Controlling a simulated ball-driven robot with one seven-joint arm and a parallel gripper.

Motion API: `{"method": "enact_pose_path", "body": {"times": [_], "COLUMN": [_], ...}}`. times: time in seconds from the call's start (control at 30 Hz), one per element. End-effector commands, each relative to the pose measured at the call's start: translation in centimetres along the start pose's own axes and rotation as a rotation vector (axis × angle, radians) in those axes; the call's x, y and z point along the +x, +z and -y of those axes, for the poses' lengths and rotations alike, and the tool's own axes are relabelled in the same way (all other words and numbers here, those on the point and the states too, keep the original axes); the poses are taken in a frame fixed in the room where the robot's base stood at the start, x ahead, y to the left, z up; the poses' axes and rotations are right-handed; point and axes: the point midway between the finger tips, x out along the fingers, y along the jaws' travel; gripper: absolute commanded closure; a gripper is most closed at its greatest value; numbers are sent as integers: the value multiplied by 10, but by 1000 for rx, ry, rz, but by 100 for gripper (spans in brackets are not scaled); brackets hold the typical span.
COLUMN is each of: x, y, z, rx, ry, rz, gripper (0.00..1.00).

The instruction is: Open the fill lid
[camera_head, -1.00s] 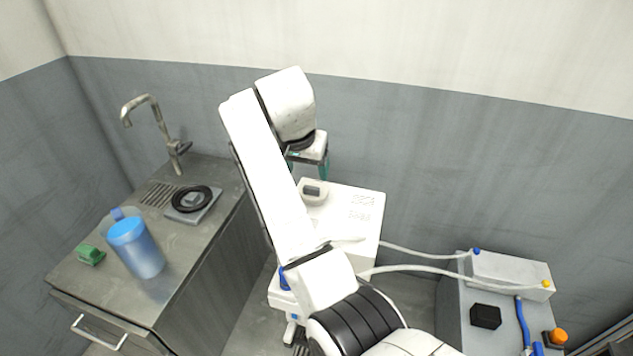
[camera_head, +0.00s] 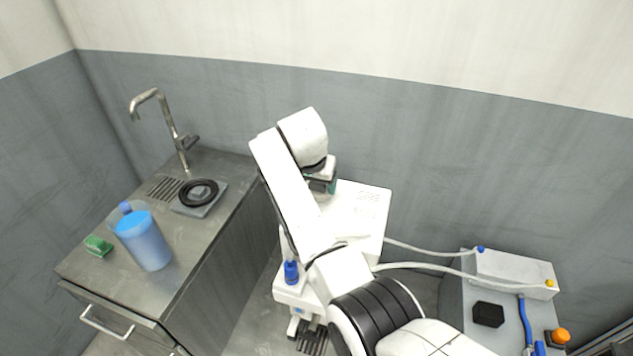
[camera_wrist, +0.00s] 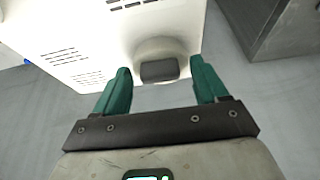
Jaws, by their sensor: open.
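The white machine (camera_head: 372,205) stands on the floor between the counter and the grey cabinet. Its fill lid (camera_wrist: 158,47) shows in the wrist view as a round white cap with a dark grey grip (camera_wrist: 159,70). My gripper (camera_wrist: 160,80) is open, with one teal finger on each side of the dark grip. In the head view my gripper (camera_head: 324,187) is down at the machine's top, and my arm hides the lid there.
A steel counter (camera_head: 120,262) on the left holds a blue pitcher (camera_head: 143,243), a green sponge (camera_head: 98,245), a black reel (camera_head: 198,193) and a faucet (camera_head: 165,120). Hoses (camera_head: 428,252) run from the machine to a grey box (camera_head: 512,274) on the right. The wall is close behind.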

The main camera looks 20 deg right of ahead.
Motion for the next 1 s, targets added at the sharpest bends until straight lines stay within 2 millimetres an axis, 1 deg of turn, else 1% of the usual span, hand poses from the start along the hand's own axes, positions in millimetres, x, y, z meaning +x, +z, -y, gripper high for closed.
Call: {"method": "enact_pose_path", "body": {"times": [0.2,0.9,0.97,1.0], "x": [0,0,0,0], "y": [0,0,0,0], "z": [0,0,0,0], "rx": [0,0,0,0], "ry": [0,0,0,0], "rz": [0,0,0,0], "gripper": [29,96,100,100]}}
